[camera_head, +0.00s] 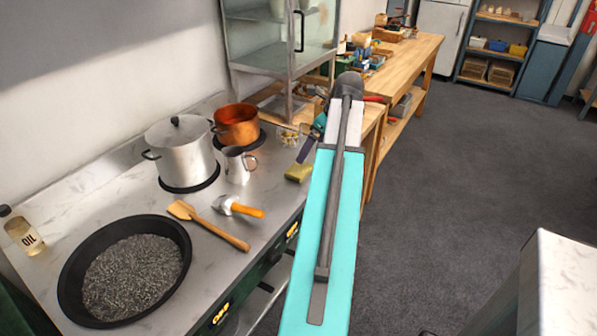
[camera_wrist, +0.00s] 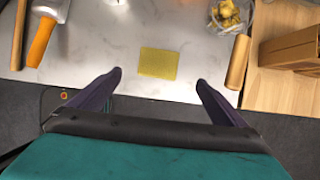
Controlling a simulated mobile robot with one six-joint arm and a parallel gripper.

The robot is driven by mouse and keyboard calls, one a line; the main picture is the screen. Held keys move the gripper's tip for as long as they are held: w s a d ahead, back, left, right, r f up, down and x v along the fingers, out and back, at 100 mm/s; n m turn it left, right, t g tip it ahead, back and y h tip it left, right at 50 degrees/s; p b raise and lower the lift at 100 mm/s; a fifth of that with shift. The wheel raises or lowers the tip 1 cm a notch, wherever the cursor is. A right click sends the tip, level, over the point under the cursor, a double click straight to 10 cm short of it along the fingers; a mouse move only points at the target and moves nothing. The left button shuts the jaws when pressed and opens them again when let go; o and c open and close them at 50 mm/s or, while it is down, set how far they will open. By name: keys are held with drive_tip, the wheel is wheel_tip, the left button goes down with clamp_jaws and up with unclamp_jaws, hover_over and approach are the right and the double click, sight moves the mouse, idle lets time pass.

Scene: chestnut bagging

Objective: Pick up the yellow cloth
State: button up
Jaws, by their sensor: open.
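The yellow cloth (camera_wrist: 158,63) lies flat on the pale marbled counter (camera_wrist: 120,45), near its front edge. It also shows in the head view (camera_head: 299,172), just left of my arm. My gripper (camera_wrist: 160,82) is open and empty, its two dark fingers spread wide. In the wrist view the cloth appears between and slightly beyond the fingertips, and nothing touches it. In the head view my gripper (camera_head: 308,143) is partly hidden behind my arm.
An orange-handled tool (camera_head: 238,206) and a wooden spatula (camera_head: 207,225) lie left of the cloth. A metal jug (camera_head: 237,165), a steel pot (camera_head: 181,150) and a copper pot (camera_head: 237,125) stand behind. A wooden table (camera_head: 408,62) adjoins the counter.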

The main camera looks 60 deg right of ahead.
hover_over(300, 168)
drive_tip(key=s, duration=0.3)
drive_tip(key=shift+w+f, duration=0.1)
drive_tip(key=shift+f, duration=2.45)
drive_tip(key=shift+p, duration=0.3)
drive_tip(key=shift+p+x, duration=0.65)
drive_tip(key=shift+x, duration=1.95)
drive_tip(key=c, duration=1.1)
